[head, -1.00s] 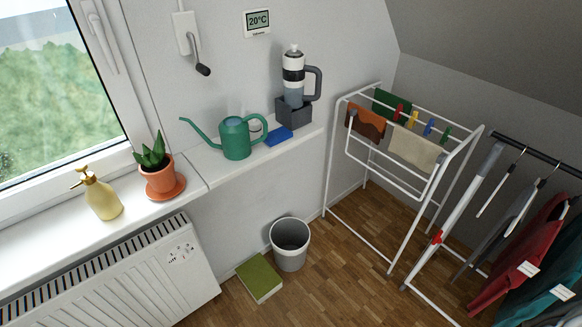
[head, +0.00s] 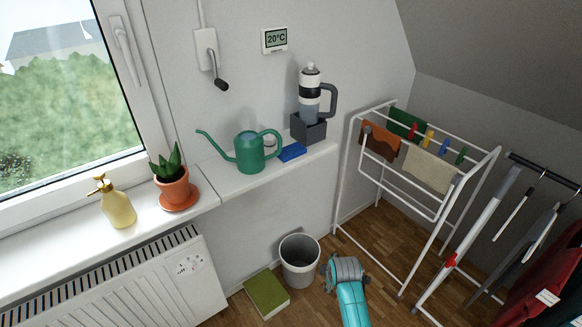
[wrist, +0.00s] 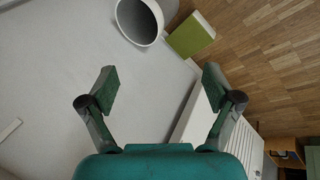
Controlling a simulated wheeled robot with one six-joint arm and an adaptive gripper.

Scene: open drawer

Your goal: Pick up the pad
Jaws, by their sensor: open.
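A flat blue pad (head: 291,152) lies on the white ledge, between the green watering can (head: 249,152) and the dark grey box under a flask. The pad does not show in the wrist view. My gripper (wrist: 160,88) is open in the wrist view, its two fingers wide apart with nothing between them. It points toward the wall and floor area near the bin. In the head view only part of my teal arm shows at the bottom; the fingers cannot be made out there.
The flask (head: 311,95) stands in the grey box (head: 308,128) right behind the pad. A bin (head: 300,262) and a green book (head: 266,293) are on the floor below. A drying rack (head: 420,190) stands right. A potted plant (head: 171,180) and soap bottle (head: 116,205) stand left.

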